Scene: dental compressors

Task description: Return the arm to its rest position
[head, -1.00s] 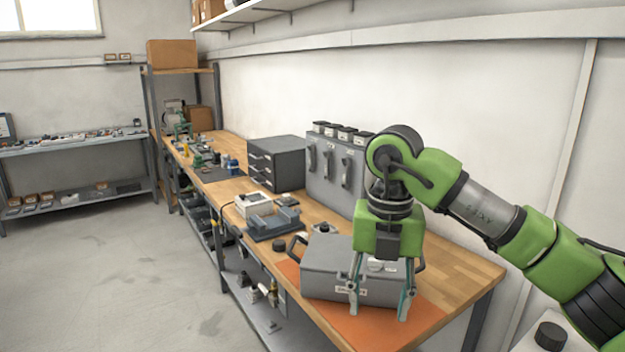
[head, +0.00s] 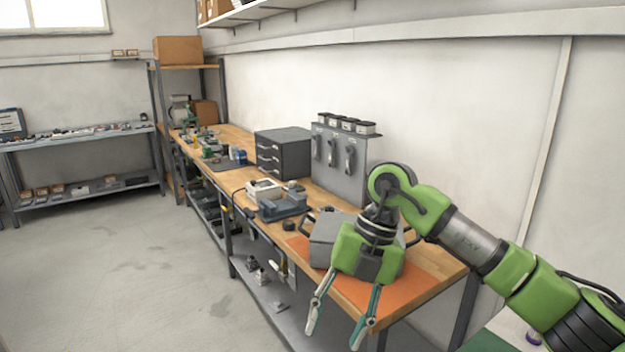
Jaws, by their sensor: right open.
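My right gripper (head: 341,325) points down with its two fingers apart and nothing between them. It hangs in front of the workbench's near edge, low in the view. My green right arm reaches in from the right. Behind the gripper, a grey case (head: 325,240) sits on an orange mat (head: 420,283) on the bench. The gripper and wrist hide much of the case. My left gripper is not in view.
The wooden workbench (head: 440,262) runs along the wall, with a grey drawer unit (head: 284,150), a grey panel with handles (head: 340,180) and a grey tray (head: 283,206). A lower shelf (head: 262,295) holds small parts. The floor at left (head: 110,270) is clear.

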